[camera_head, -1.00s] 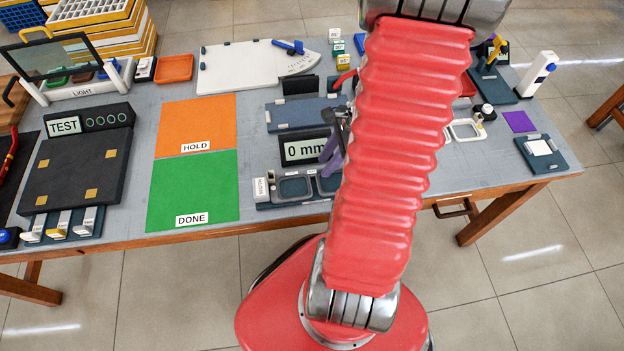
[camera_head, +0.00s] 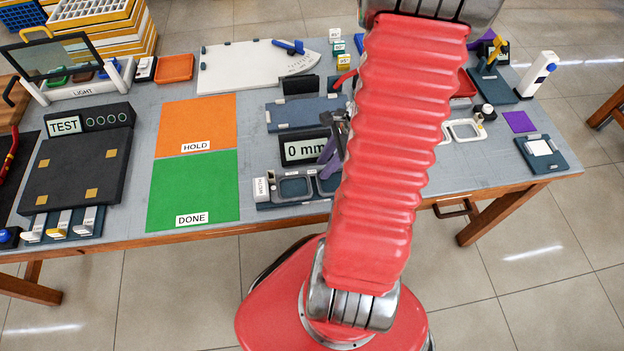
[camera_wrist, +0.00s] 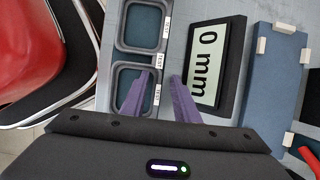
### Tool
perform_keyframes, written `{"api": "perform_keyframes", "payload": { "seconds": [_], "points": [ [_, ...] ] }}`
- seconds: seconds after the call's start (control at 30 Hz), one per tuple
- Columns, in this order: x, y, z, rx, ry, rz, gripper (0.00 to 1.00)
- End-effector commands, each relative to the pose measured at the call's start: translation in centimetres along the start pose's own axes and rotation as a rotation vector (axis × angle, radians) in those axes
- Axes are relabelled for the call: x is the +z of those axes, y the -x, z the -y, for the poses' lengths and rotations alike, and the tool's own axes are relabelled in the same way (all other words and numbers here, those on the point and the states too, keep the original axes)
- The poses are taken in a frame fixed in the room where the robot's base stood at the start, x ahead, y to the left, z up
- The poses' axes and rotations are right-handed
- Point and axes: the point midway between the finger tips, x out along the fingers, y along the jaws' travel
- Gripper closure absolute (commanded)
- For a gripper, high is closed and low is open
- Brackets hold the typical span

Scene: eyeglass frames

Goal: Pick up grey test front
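A grey piece with two rounded, rim-like openings (camera_wrist: 118,72) lies on a blue-grey holder beside the 0 mm display. I take it for the grey test front, but cannot clearly separate it from its holder. It also shows in the head view (camera_head: 279,194), its right end partly hidden by my arm. My gripper (camera_wrist: 161,77) has two purple fingers, apart with nothing visible between them. In the wrist view, one finger overlaps the lower opening and the other lies between the holder and the display. Their height above the piece is unclear.
The 0 mm display (camera_wrist: 208,62) stands close to the fingers. A blue plate with pale blocks (camera_wrist: 268,85) lies beyond it. An orange HOLD mat (camera_head: 197,122) and green DONE mat (camera_head: 195,185) are clear at left. The TEST station (camera_head: 75,170) stands farther left.

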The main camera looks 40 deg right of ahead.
Motion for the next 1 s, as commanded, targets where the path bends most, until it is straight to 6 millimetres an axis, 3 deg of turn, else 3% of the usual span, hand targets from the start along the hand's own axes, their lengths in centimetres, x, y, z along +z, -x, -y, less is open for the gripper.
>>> {"api": "perform_keyframes", "payload": {
  "seconds": [0.33, 1.0],
  "points": [
    [-0.03, 0.0, 0.12, -0.003, -0.001, -0.001, 1.0],
    [0.28, 0.74, 0.12, -0.004, -0.001, -0.001, 1.0]
  ]
}}
